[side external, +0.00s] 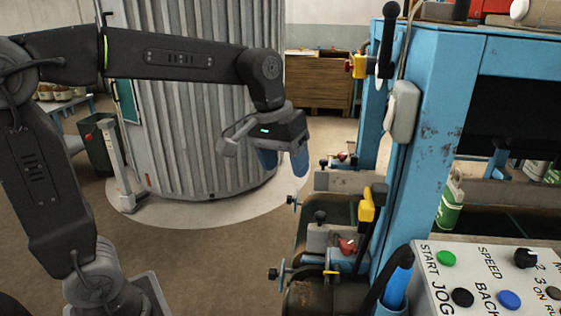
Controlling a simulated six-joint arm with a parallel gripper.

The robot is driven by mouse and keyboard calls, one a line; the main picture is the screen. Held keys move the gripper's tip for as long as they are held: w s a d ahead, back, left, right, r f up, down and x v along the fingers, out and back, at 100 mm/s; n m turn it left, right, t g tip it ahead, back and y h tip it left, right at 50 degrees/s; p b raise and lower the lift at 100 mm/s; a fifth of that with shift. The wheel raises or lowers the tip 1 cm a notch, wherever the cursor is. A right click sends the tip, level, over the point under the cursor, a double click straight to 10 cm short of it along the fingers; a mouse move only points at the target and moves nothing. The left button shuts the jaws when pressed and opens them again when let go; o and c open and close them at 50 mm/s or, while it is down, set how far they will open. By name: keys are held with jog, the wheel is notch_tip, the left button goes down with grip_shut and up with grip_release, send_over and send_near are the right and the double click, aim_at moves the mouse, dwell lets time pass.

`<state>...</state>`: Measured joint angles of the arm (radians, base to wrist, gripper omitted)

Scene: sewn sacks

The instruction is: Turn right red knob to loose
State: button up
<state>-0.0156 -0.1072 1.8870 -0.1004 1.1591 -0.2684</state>
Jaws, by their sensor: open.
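A small red knob (347,246) sits on the near clamp assembly of the blue machine, low in the middle of the view. A second small red part (341,156) shows on a similar assembly farther back. I cannot tell from this view which one is the right knob, or how either is turned. My gripper (283,163) points down with its blue fingertips apart and nothing between them. It hangs in the air above and left of the near red knob, apart from it.
The blue machine frame (430,130) rises to the right, with a grey box and black-and-yellow levers. A control panel (480,285) with coloured buttons is at lower right. A ribbed grey column (190,110) stands behind my arm. A green bottle (450,205) stands at right.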

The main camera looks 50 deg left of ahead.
jog(key=shift+s, duration=0.4)
jog(key=shift+o, duration=0.2)
jog(key=m+g+h, duration=0.2)
jog(key=m+h, duration=0.1)
jog(key=m, duration=1.8)
send_over(353, 247)
jog(key=a, duration=0.6)
notch_tip(353, 247, down, 13)
jog(key=x, duration=1.4)
jog(key=shift+s+d, duration=0.3)
jog(key=shift+d, duration=0.15)
jog(key=shift+m, duration=0.3)
jog(key=shift+c, duration=0.5)
jog(key=c, duration=0.8)
